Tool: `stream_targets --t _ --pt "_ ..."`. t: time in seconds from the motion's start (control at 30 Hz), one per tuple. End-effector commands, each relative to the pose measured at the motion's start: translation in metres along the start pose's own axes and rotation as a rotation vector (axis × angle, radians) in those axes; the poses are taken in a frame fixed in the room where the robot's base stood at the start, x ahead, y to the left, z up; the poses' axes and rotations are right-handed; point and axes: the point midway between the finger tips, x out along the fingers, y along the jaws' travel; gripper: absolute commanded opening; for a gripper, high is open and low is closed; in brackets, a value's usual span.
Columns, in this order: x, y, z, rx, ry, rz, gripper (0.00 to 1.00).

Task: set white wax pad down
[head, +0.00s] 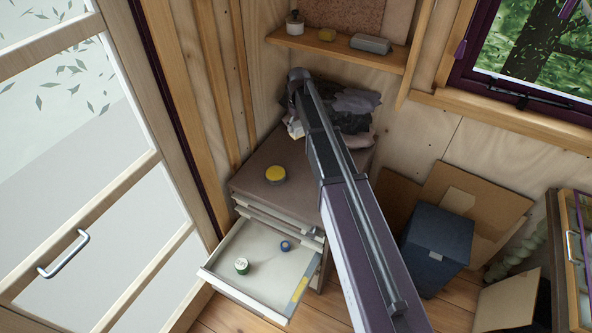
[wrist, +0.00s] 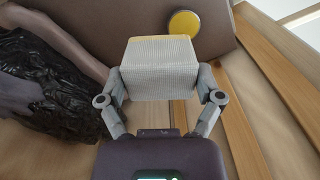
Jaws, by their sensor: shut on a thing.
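The white wax pad (wrist: 158,70) is a pale ribbed block with a yellow top edge. In the wrist view it sits between the two fingers of my gripper (wrist: 160,82), which is shut on it. In the head view a small pale part of the pad (head: 296,130) shows below my wrist, over the back left of the brown cabinet top (head: 265,205); the fingers are mostly hidden there. I cannot tell whether the pad touches the cabinet top.
A round yellow-lidded tin (head: 275,174) stands on the cabinet, also in the wrist view (wrist: 183,22). A shelf (head: 340,46) runs above.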

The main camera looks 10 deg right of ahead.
Motion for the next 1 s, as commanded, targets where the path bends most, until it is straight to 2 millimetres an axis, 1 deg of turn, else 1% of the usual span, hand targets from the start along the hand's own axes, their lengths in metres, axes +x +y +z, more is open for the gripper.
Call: stream_targets --t 0.17,0.4,0.57,0.77,1.0 --pt "0.0 -0.005 -0.002 -0.006 0.0 0.0 0.46" --pt "0.0 -0.006 -0.003 -0.008 0.0 0.0 0.46" --pt "0.005 -0.007 0.0 -0.015 0.0 0.0 0.46" --pt "0.024 -0.012 0.01 -0.044 0.0 0.0 0.46" --pt "0.061 -0.023 0.032 -0.115 0.0 -0.001 0.46"
